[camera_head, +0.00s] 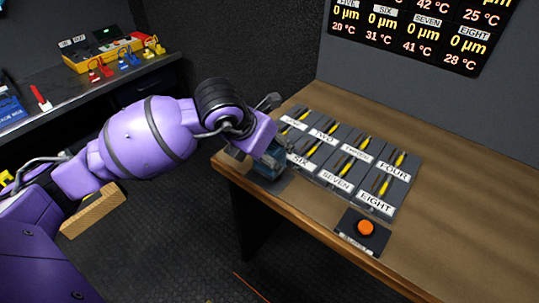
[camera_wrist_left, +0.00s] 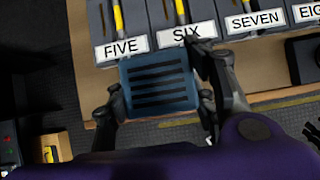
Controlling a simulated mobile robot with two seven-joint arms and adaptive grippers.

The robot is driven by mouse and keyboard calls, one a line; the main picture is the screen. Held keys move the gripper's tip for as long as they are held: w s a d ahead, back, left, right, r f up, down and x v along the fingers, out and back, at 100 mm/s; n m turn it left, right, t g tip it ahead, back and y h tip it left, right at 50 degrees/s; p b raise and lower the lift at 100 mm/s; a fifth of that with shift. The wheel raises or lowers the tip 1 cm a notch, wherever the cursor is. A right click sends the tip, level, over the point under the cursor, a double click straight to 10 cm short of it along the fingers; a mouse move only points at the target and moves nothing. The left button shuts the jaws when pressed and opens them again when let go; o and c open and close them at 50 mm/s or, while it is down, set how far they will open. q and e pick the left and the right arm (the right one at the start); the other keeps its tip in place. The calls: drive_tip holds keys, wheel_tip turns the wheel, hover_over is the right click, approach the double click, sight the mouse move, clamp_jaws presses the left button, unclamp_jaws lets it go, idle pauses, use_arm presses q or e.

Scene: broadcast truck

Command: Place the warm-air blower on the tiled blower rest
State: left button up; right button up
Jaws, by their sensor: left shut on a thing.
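My left gripper (camera_head: 268,158) is shut on a blue-teal box with dark slots, which looks like the warm-air blower (camera_head: 266,171). The blower also shows in the left wrist view (camera_wrist_left: 158,82), with one finger on each side of it. In that view it is just below the labels FIVE and SIX. In the head view it is at the near left corner of the wooden table, partly hidden by my gripper. I cannot tell whether it touches the table. I cannot make out the tiled blower rest. My right gripper is not in view.
Grey numbered trays (camera_head: 372,193) with yellow-handled tools stand in two rows on the wooden table (camera_head: 470,220). An orange button (camera_head: 365,228) sits on a dark box nearer the front edge. A dark bench (camera_head: 85,83) with electronics is at the left. The table's right side is bare.

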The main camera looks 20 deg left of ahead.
use_arm(q)
drive_tip(key=shift+f, duration=0.95)
drive_tip(key=shift+f, duration=0.25)
drive_tip(key=o, duration=1.7)
drive_tip(key=shift+s, duration=0.1)
